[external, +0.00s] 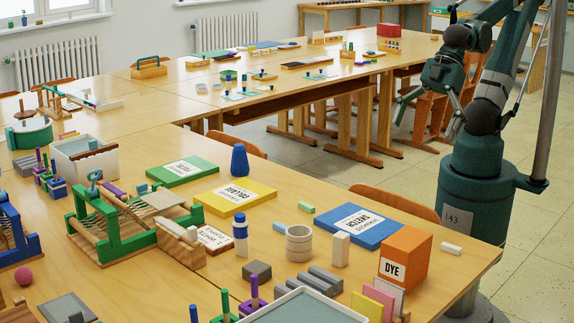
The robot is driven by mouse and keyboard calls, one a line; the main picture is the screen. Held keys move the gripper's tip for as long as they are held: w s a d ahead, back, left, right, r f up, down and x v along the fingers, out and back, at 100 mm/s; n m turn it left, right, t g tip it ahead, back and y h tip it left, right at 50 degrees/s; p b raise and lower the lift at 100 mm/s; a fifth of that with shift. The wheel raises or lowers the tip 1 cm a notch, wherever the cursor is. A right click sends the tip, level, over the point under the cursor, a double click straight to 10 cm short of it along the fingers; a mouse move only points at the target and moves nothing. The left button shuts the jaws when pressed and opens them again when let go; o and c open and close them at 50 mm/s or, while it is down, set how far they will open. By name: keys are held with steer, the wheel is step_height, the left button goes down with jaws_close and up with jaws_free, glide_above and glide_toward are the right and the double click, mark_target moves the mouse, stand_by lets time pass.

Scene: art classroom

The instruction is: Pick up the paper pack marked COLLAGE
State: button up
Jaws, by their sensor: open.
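The paper pack marked COLLAGE (222,204) is a yellow flat pack with a white label. It lies flat on the near wooden table, between a green pack (183,171) and a blue pack marked SKETCH (345,235). A blue bottle-shaped object (239,161) stands just behind it, and a blue-and-white bottle (240,234) stands in front of it. My gripper (430,113) is open and empty, raised at the upper right, well to the right of the pack and apart from it.
An orange DYE box (404,258) stands near the table's right edge. A green-framed loom (112,236) is left of the pack. A white-and-brown label block (213,238), a grey ring-shaped cup (299,243) and a white block (340,249) stand in front.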

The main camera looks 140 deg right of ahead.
steer(key=shift+w+r, duration=0.1)
stand_by(0.7)
steer(key=w+d+r+g+p, duration=0.1)
steer(key=w+d+r+p, duration=0.15)
steer(key=w+d, duration=0.85)
steer(key=g+p, duration=0.2)
steer(key=p, duration=0.4)
glide_above(241, 190)
steer(key=f, duration=1.7)
steer(key=shift+s+a+f, duration=0.3)
steer(key=shift+a, duration=0.1)
steer(key=shift+d+f, duration=0.3)
steer(key=shift+f, duration=0.15)
steer(key=shift+b+x, duration=0.3)
steer(key=shift+x, duration=0.85)
